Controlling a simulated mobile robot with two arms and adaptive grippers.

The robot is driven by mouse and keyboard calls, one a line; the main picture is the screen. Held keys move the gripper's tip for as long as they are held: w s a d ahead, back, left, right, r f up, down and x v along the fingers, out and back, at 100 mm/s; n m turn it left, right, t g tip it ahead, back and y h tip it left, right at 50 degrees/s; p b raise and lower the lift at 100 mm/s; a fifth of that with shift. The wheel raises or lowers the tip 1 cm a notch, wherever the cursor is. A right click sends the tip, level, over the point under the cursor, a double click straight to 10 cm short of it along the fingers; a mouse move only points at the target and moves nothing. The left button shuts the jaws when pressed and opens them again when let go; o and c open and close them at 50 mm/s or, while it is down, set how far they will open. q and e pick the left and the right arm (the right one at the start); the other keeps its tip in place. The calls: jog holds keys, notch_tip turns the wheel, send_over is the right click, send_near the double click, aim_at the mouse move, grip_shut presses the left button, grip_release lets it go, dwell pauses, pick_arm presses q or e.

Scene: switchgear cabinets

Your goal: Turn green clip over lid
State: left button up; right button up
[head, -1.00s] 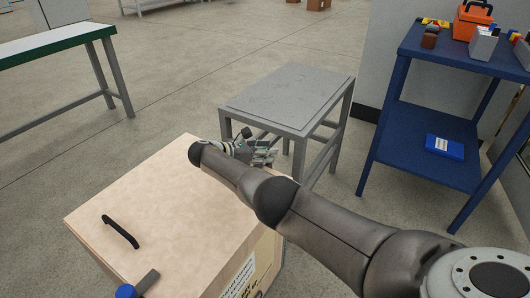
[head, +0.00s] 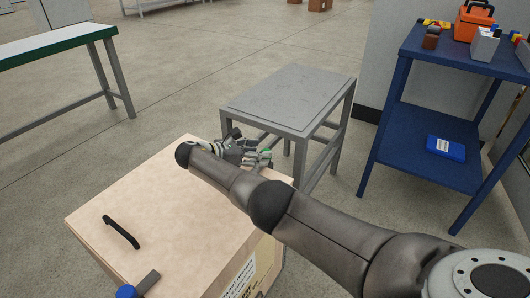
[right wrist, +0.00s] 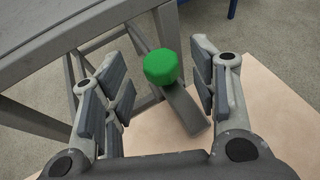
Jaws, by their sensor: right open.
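The green clip (right wrist: 162,66) shows in the right wrist view as a green knob on a grey bar, at the far edge of the wooden lid (right wrist: 262,112). The bar points from the knob toward my gripper and lies over the lid edge. My right gripper (right wrist: 160,95) is open, with the clip between its two fingers and no clear contact. In the head view my right gripper (head: 250,155) is over the far right corner of the lid (head: 165,205), and the arm partly hides that corner. My left gripper is not in view.
A black handle (head: 121,232) and a second clip with a blue knob (head: 126,291) are on the lid's near side. A grey table (head: 290,95) stands just behind the box. A blue shelf (head: 425,150) with tools is at right. Floor on the left is open.

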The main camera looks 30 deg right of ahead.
jog(key=v, duration=0.8)
